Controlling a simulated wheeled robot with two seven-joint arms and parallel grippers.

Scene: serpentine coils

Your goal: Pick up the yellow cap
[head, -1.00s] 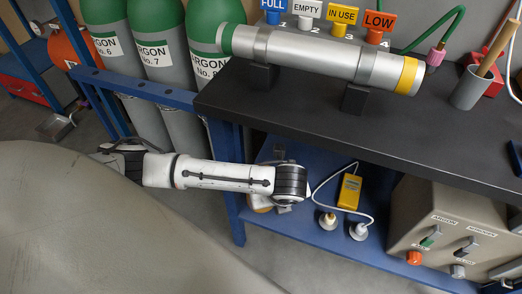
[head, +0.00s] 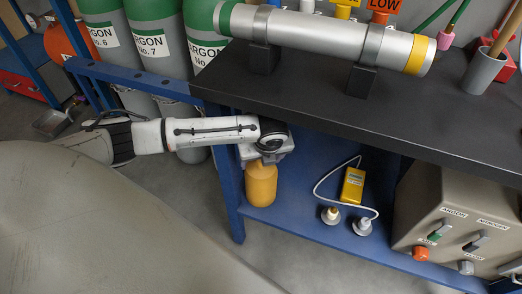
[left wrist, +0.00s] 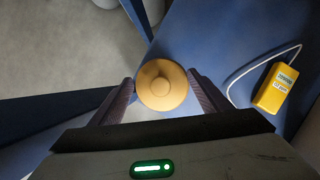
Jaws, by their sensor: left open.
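The yellow cap (head: 261,186) is an ochre, bottle-shaped dome standing upright on the blue lower shelf, near its left end. In the left wrist view the cap (left wrist: 162,86) is seen from above, round with a raised centre knob. My left gripper (head: 263,157) is directly above the cap in the head view and covers its top. In the left wrist view its two dark fingers stand apart, one on each side of the cap. The jaws are open, and I cannot tell whether either finger touches it. My right gripper is not in view.
A yellow meter (head: 352,186) with a white cable and two round probes (head: 362,227) lies right of the cap. A beige control box (head: 455,225) stands further right. The black bench top (head: 300,90) overhangs the shelf. A blue post (head: 230,190) and argon cylinders (head: 160,50) are left.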

